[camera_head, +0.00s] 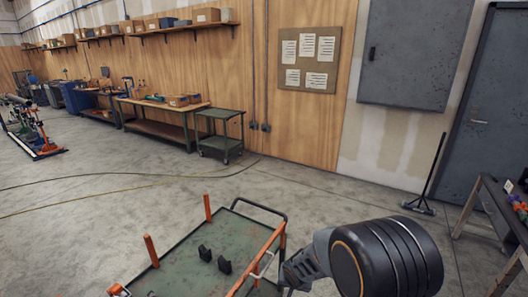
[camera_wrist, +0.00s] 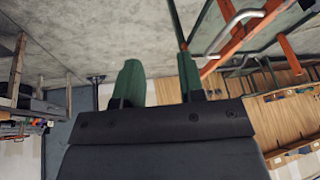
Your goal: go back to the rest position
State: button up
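My gripper (camera_wrist: 160,78) shows in the wrist view with two green fingers spread apart. In the head view a dark, rounded part of my arm (camera_head: 390,258) with an orange ring fills the lower right, and the gripper fingers cannot be seen there. The green-topped cart (camera_head: 192,268) stands in front of me, partly covered by my arm. Its orange frame and a pale handle (camera_wrist: 250,15) show at the upper right of the wrist view, apart from the fingers.
A dark table (camera_head: 503,205) with small coloured items stands at the right edge. A broom (camera_head: 428,180) leans by the wall. Cables cross the floor (camera_head: 100,210). Workbenches (camera_head: 160,108) line the far wall.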

jog(key=s+d+r+n, duration=0.1)
jog(key=s+d+r, duration=0.1)
jog(key=s+r, duration=0.3)
jog(key=s+d+r, duration=0.3)
jog(key=s+r, duration=0.3)
jog(key=r, duration=0.2)
jog(key=s+d+r+n+b, duration=0.1)
jog(key=s+d+r, duration=0.1)
jog(key=s+r, duration=0.4)
jog(key=shift+d+r+n, duration=0.25)
jog(key=shift+r+n, duration=0.05)
jog(key=shift+r, duration=0.3)
